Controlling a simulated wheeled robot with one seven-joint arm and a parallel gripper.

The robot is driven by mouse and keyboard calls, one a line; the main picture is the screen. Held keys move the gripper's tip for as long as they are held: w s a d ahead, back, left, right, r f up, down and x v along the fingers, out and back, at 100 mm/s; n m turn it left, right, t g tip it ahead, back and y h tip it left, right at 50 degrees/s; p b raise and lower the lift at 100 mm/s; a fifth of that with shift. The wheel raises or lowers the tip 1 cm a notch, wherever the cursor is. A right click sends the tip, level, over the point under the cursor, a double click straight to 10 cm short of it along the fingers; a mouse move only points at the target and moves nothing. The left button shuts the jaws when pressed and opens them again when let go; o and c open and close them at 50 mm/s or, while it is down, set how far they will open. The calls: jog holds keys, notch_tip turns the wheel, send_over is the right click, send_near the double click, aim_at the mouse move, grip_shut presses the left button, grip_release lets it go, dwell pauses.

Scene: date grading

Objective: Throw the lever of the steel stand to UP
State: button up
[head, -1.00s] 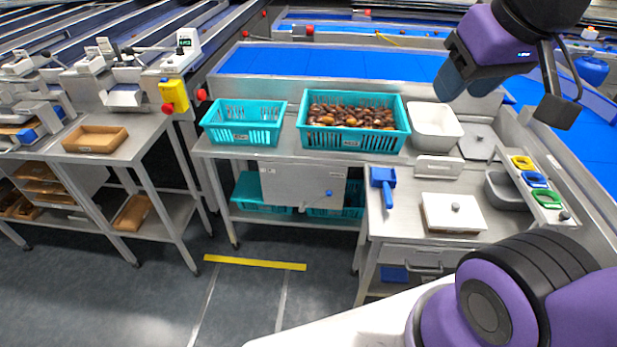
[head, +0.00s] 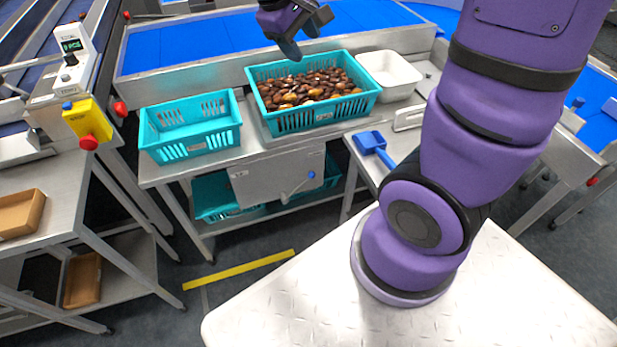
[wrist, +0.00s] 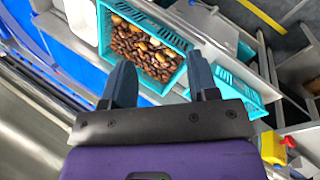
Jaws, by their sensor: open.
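The steel stand shows in the head view as a grey front panel (head: 262,182) under the bench top. Its lever (head: 298,185) is a thin grey rod with a blue knob (head: 311,174) at the panel's right side. The rod slants up to the right in the picture; I cannot tell its set position, and the panel's markings are too small to read. My gripper (head: 301,39) is open and empty, high above the far side of the date crate, well away from the lever. Its two spread fingers show in the wrist view (wrist: 161,80), where I cannot make out the lever.
A teal crate of dates (head: 316,120) and an empty teal crate (head: 190,150) stand on the bench above the panel. A white tub (head: 389,73) and a blue scoop (head: 370,141) are to the right. Teal crates (head: 215,208) sit below. Floor with yellow tape (head: 240,269) is clear.

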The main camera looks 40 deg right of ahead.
jog(key=w+f+n+g+h, duration=0.1)
jog(key=w+f+n+h, duration=0.2)
jog(key=w+f, duration=0.6)
jog(key=n+t+h, duration=0.4)
jog(key=n+t, duration=0.2)
jog(key=n, duration=0.8)
send_near(310, 177)
jog(key=x, duration=0.9)
jog(key=shift+w+d, duration=0.1)
jog(key=shift+w, duration=0.05)
grip_shut()
